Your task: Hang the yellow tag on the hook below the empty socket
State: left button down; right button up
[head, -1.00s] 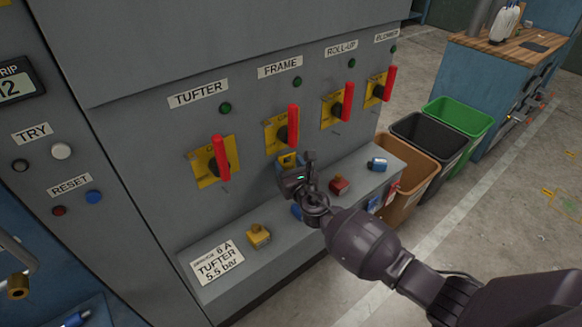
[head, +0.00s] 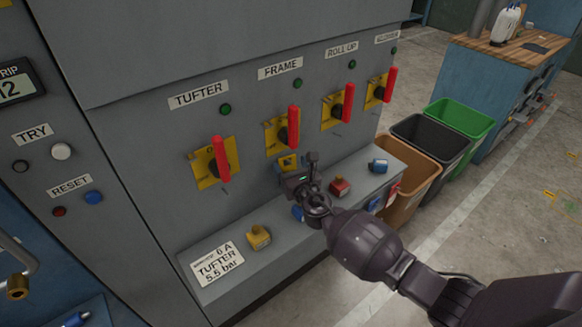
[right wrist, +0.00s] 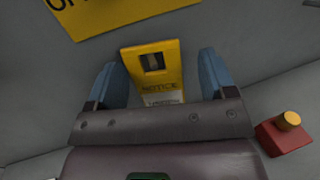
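The yellow tag (head: 288,162) is upright against the grey panel, below the FRAME switch. In the right wrist view the tag (right wrist: 170,82) has a dark slot near its top and lettering lower down; its bottom is hidden by my gripper. My right gripper (head: 296,166) is in front of the panel, fingers toward it. In the right wrist view its two blue fingers (right wrist: 163,80) stand apart on either side of the tag, with a gap at the right. The hook is not clearly made out; something dark shows in the slot. I cannot pick out an empty socket. My left gripper is out of view.
Red-handled switches on yellow plates line the panel, including the TUFTER switch (head: 220,160). Brown (head: 410,165), black and green bins stand at the right.

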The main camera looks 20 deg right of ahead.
jog(key=shift+a+r, duration=0.1)
jog(key=shift+a, duration=0.25)
jog(key=shift+s+a, duration=0.15)
jog(key=shift+s, duration=0.4)
jog(key=s+d+p, duration=0.1)
jog(key=s, duration=0.8)
jog(key=shift+s+d+p, duration=0.3)
jog(key=shift+s+d, duration=0.05)
jog(key=shift+d, duration=0.05)
